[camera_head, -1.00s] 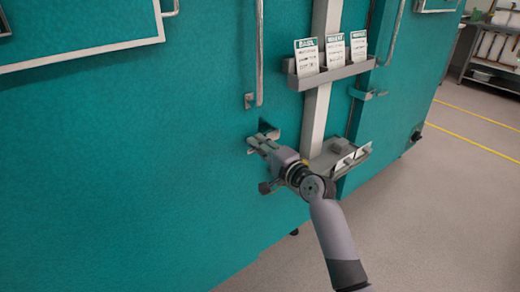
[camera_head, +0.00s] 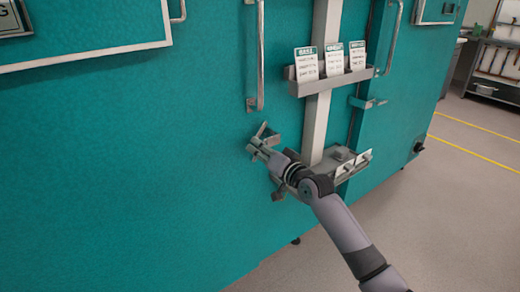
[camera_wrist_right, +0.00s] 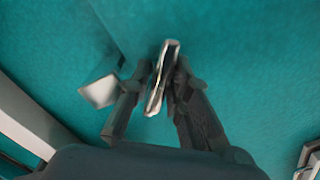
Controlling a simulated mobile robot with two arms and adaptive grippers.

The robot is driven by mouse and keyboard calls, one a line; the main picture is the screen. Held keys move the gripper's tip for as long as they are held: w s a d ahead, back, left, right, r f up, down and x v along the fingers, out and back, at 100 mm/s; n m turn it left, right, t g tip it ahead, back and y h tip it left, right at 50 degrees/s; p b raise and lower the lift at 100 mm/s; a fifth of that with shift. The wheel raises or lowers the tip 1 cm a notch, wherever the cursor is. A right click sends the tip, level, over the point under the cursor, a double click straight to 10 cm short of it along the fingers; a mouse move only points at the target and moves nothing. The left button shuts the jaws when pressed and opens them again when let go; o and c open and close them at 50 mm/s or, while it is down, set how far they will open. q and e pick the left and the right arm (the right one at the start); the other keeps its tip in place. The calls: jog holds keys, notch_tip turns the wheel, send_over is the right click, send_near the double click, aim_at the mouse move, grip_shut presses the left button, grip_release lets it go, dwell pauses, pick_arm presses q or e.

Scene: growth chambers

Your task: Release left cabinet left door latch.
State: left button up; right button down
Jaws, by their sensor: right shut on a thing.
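The left door of the left cabinet (camera_head: 130,150) is a teal panel, and its metal latch (camera_head: 266,131) sits low near the panel's right edge. My right gripper (camera_head: 256,147) reaches it from the lower right. In the right wrist view, its two dark fingers (camera_wrist_right: 158,88) are shut on the latch's flat metal lever (camera_wrist_right: 162,75), which stands between them. A second pale metal piece (camera_wrist_right: 99,91) lies just left of the fingers. The fingers partly hide the latch in the head view. My left gripper is not in view.
A vertical door handle (camera_head: 255,60) is above the latch. A grey post (camera_head: 318,125) right of it carries a card holder (camera_head: 330,78) and a lower shelf (camera_head: 340,160) close to my right arm. Open floor (camera_head: 450,210) lies to the right.

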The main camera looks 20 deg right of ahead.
jog(key=shift+n, duration=0.5)
jog(key=n+p, duration=0.1)
jog(key=n, duration=0.1)
jog(key=shift+n, duration=0.4)
jog(key=shift+a+n+p, duration=0.1)
jog(key=shift+n+p, duration=0.3)
jog(key=shift+n, duration=0.7)
pick_arm(q)
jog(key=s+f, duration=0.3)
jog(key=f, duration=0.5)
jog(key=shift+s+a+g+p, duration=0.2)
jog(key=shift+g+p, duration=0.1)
jog(key=shift+p, duration=0.05)
pick_arm(e)
jog(key=shift+n, duration=1)
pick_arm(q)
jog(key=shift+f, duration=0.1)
pick_arm(e)
jog(key=c, duration=1.5)
grip_release()
